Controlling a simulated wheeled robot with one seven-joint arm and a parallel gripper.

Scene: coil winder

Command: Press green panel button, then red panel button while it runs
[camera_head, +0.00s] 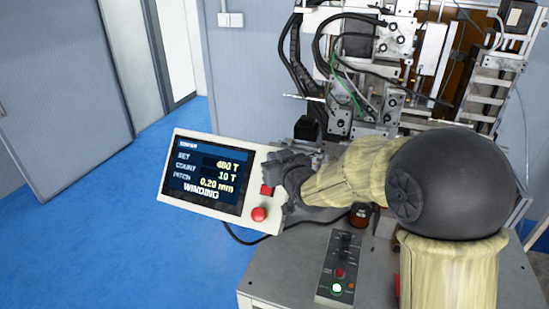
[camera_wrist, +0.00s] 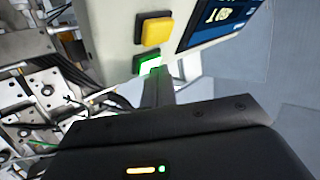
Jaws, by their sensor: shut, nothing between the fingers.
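The control panel (camera_head: 167,165) has a screen (camera_head: 205,172) reading WINDING, set 480 T, count 10 T and pitch 0.20 mm. In the wrist view, the green button (camera_wrist: 150,65) is lit, beside a yellow square button (camera_wrist: 153,31). My gripper (camera_head: 272,167) is shut and empty. In the wrist view its fingers (camera_wrist: 158,82) are at the green button and overlap its edge; I cannot tell if they touch it. In the head view my gripper hides the green and yellow buttons. A red square button (camera_head: 266,190) shows just below it, above a round red button (camera_head: 259,214).
The winding machine (camera_head: 385,75) with cables and rails stands behind the panel. A small control box (camera_head: 334,266) with a lit green button (camera_head: 337,288) and a red button (camera_head: 340,272) lies on the grey bench (camera_head: 285,265). Blue floor at left is clear.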

